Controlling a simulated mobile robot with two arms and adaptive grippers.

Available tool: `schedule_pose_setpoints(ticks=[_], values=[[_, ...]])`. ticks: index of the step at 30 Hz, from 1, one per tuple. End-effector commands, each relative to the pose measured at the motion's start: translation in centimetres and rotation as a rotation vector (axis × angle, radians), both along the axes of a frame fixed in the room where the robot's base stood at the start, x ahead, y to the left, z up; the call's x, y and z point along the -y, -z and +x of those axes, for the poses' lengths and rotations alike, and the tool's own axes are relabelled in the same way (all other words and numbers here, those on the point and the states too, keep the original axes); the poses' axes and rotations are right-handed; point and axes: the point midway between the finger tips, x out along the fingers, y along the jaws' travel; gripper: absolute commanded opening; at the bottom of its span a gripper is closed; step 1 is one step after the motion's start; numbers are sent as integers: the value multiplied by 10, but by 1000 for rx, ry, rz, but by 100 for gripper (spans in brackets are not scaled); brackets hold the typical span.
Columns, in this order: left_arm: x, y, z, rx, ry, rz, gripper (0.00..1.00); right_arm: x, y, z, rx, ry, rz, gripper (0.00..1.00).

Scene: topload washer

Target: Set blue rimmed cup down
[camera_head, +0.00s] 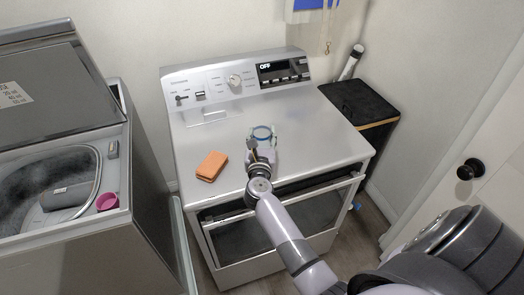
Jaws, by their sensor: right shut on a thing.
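The blue rimmed cup (263,132) is over the top of the silver appliance in the middle of the head view. Its blue rim shows just beyond my right gripper (262,146). My right gripper is shut on the cup, and its body hides most of the cup's lower part. I cannot tell whether the cup touches the appliance top (315,125). My left gripper is not in view.
An orange sponge (212,166) lies on the appliance top, left of my right gripper. An open topload washer (60,190) with a pink cup (107,201) stands at left. A black-topped bin (362,101) stands at right. The appliance top is clear right of the cup.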

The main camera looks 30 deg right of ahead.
Motion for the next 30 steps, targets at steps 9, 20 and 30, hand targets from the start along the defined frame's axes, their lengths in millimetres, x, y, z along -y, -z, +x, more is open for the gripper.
schedule_pose_setpoints(ticks=[9,20,30], values=[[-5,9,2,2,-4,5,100,1,37,0,-3,0,-2,11],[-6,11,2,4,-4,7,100,0,56,0,2,1,1,11],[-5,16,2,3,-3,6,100,0,59,0,2,1,1,48]])
